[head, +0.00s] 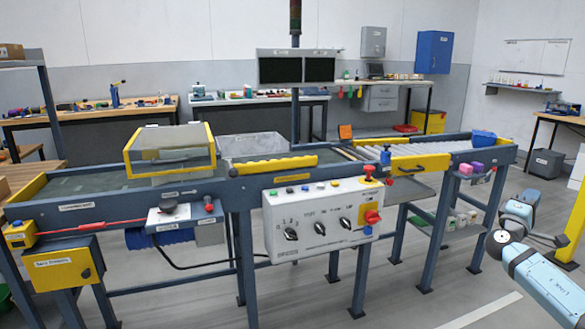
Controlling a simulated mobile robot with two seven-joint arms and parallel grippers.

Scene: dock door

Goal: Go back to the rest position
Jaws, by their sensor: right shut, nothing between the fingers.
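My right arm comes in at the lower right edge, with pale blue links and a dark round joint. The end of that arm with my right gripper (521,208) is held in the air to the right of the conveyor's right end, apart from it. The fingers are small and hard to make out; the gripper looks shut, with nothing seen in it. My left gripper and left arm are not in view.
A conveyor bench (108,208) with a control box (322,219) crosses the view. A clear-sided yellow guard (170,150) stands on its left part. A yellow post (574,235) is close to my right arm. Open floor lies between bench and arm.

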